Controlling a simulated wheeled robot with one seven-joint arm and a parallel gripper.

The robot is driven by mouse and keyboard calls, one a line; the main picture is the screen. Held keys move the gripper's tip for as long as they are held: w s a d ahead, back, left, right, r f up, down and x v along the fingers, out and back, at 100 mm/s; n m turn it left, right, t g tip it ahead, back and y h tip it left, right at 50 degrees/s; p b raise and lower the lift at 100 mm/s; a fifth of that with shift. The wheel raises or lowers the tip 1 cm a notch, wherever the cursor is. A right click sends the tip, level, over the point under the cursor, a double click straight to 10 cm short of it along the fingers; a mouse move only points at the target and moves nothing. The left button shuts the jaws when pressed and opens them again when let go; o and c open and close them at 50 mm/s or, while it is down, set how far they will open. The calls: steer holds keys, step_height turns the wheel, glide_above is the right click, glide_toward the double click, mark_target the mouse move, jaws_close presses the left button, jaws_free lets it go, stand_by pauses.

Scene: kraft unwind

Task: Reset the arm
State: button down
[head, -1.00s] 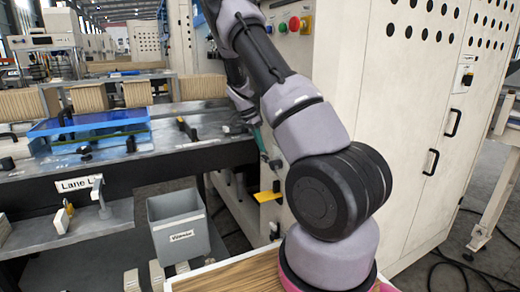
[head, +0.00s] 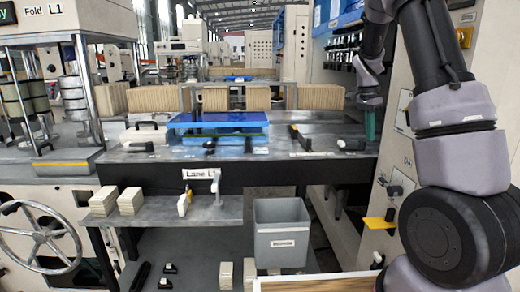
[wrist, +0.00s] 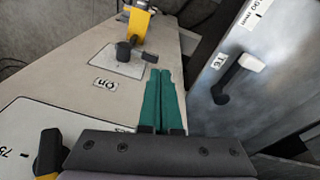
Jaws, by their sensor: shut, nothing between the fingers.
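My arm reaches up along the right side of the head view, bent at a large black joint. My gripper (head: 370,122) hangs at the end of it, in front of the cream machine cabinet, with its green fingers pointing down. In the wrist view the two green fingers (wrist: 160,100) lie side by side, shut with nothing between them. They point toward a pale panel (wrist: 75,85) with a black knob and a yellow handle (wrist: 138,25). I cannot tell how far the fingertips are from the panel.
A steel table (head: 340,140) with a blue tray (head: 215,122) stands ahead. A grey bin (head: 282,235) sits below it. A yellow lever (head: 378,223) sticks out from the cabinet near my arm. A black handle (wrist: 228,80) is on a grey panel at right. A handwheel (head: 40,240) is at far left.

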steer(key=s+a+r+n+t+y, duration=0.2)
steer(key=s+a+r+n, duration=0.1)
steer(key=s+a+r, duration=0.3)
steer(key=s+a+r+n+t+y, duration=0.1)
steer(key=s+a+r+n+t, duration=0.2)
steer(key=s+r, duration=0.55)
steer(key=s+a+r+n+t, duration=0.1)
steer(key=s+a+n, duration=0.1)
steer(key=s, duration=0.4)
steer(key=s+a+n+t, duration=0.1)
steer(key=s+a+n, duration=0.2)
steer(key=s, duration=0.4)
steer(key=shift+s+a+r+t+y, duration=0.3)
steer(key=shift+a+r+y, duration=0.1)
steer(key=shift+a, duration=0.45)
steer(key=shift+w, duration=0.1)
